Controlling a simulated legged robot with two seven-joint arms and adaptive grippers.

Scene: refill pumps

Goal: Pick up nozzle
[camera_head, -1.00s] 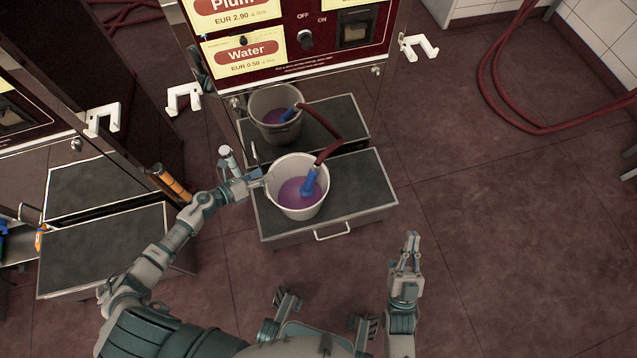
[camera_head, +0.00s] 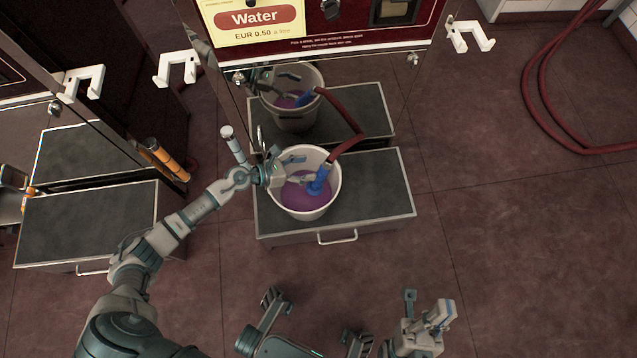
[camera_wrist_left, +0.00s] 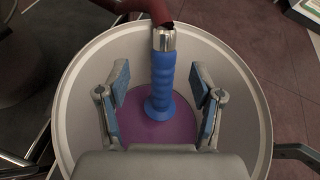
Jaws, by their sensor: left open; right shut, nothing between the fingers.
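The blue nozzle (camera_head: 319,181) stands tilted in the white bucket (camera_head: 337,196), its lower end in purple liquid (camera_head: 297,197). A dark red hose (camera_head: 350,143) joins its top. My left gripper (camera_head: 303,170) is open, over the bucket's left part and left of the nozzle. In the left wrist view the nozzle (camera_wrist_left: 163,85) shows ahead, between the two open fingers (camera_wrist_left: 160,112), with gaps on both sides. My right gripper (camera_head: 429,308) is low at the right, away from the bucket, shut and empty.
The bucket stands on a dark-topped platform (camera_head: 381,203) with a handle in front. The shiny pump front behind it mirrors the bucket and hose. White hooks (camera_head: 177,68) (camera_head: 470,37) stick out on both sides.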

